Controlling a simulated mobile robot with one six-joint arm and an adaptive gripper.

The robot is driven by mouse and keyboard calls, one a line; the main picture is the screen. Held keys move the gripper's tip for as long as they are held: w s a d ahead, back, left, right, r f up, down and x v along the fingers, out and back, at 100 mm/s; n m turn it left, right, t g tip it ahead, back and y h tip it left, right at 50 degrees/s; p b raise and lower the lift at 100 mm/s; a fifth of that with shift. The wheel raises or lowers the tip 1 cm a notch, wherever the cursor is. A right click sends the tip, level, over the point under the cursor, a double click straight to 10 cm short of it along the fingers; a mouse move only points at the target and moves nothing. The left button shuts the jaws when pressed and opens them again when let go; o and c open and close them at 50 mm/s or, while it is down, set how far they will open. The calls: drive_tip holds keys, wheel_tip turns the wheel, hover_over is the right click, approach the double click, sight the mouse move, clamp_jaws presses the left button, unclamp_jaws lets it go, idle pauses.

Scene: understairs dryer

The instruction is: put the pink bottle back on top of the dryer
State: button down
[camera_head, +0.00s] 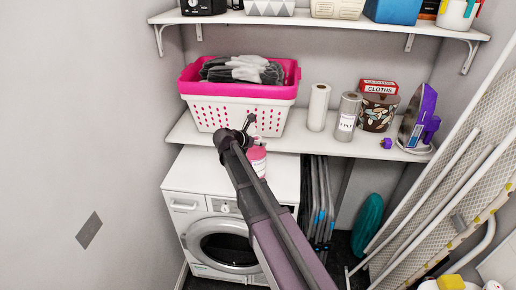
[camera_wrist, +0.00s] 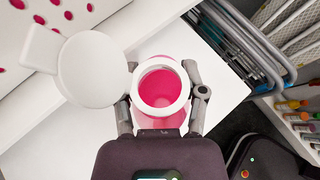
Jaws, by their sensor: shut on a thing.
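The pink bottle (camera_head: 257,158) is in front of the white dryer's top (camera_head: 193,168) in the head view, partly hidden by my arm. My gripper (camera_wrist: 164,84) is shut on the pink bottle (camera_wrist: 163,116), one finger on each side of its neck. In the wrist view I look down into the bottle's open white-rimmed mouth, and a round white lid-like piece (camera_wrist: 88,70) is beside it at the left. The dryer's white top also shows below the bottle in the wrist view (camera_wrist: 70,150). I cannot tell whether the bottle touches the dryer.
A shelf (camera_head: 305,138) above the dryer holds a pink and white basket (camera_head: 235,112), a paper roll (camera_head: 318,107), and an iron (camera_head: 417,120). Folded racks (camera_head: 318,200) stand right of the dryer. An ironing board (camera_head: 460,165) leans at the far right.

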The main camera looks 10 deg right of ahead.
drive_tip(key=shift+f+b, duration=0.4)
drive_tip(key=shift+f, duration=0.35)
drive_tip(key=shift+c, duration=0.8)
unclamp_jaws()
drive_tip(key=shift+s+a+r+p, duration=0.3)
drive_tip(key=shift+a+r+p, duration=0.05)
drive_tip(key=shift+r+p, duration=0.15)
drive_tip(key=p+v, duration=0.5)
drive_tip(key=v, duration=0.5)
drive_tip(key=shift+s+a+r, duration=0.15)
drive_tip(key=shift+a+r, duration=0.05)
drive_tip(key=shift+a, duration=0.1)
